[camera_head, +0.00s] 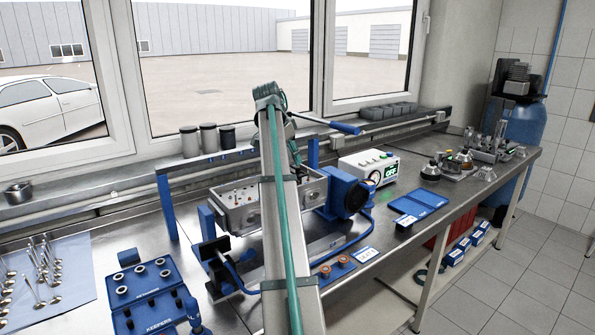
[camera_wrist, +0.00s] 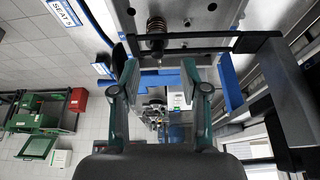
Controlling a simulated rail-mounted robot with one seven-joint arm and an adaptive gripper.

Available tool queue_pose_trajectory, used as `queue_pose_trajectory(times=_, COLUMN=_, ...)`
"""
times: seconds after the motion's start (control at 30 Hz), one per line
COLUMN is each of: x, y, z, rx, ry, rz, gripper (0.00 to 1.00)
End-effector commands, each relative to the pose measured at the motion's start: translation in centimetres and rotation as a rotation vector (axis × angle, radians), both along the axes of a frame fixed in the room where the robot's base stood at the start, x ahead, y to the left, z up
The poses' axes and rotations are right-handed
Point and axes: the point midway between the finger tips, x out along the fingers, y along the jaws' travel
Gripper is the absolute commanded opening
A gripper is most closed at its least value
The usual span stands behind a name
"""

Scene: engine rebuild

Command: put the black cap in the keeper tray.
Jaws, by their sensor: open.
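The blue keeper tray (camera_head: 150,312), lettered "KEEPERS", lies on the bench at the lower left of the head view. Several pale rings sit in its rear part and dark spots show in its front part. I cannot surely pick out the black cap in either view. My gripper (camera_wrist: 160,85) is open in the wrist view, with nothing visible between its green fingers. Its fingertips are near the metal cylinder head (camera_wrist: 185,18), which also shows in the head view (camera_head: 240,213).
My arm crosses the middle of the head view and hides part of the blue stand. Valves lie on a cloth (camera_head: 75,300) at the left. Three canisters (camera_head: 208,139) stand on the sill. A white tester (camera_head: 368,170) and blue trays (camera_head: 418,200) are to the right.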

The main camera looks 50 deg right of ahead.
Motion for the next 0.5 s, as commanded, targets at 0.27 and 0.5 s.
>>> queue_pose_trajectory(times=0.27, x=-0.9, y=-1.1, z=-3.4, rx=0.000, ry=0.001, rz=0.000, gripper=0.45)
queue_pose_trajectory(times=0.5, x=-0.8, y=-1.3, z=-3.7, rx=-0.001, ry=-0.001, rz=0.000, gripper=0.45)
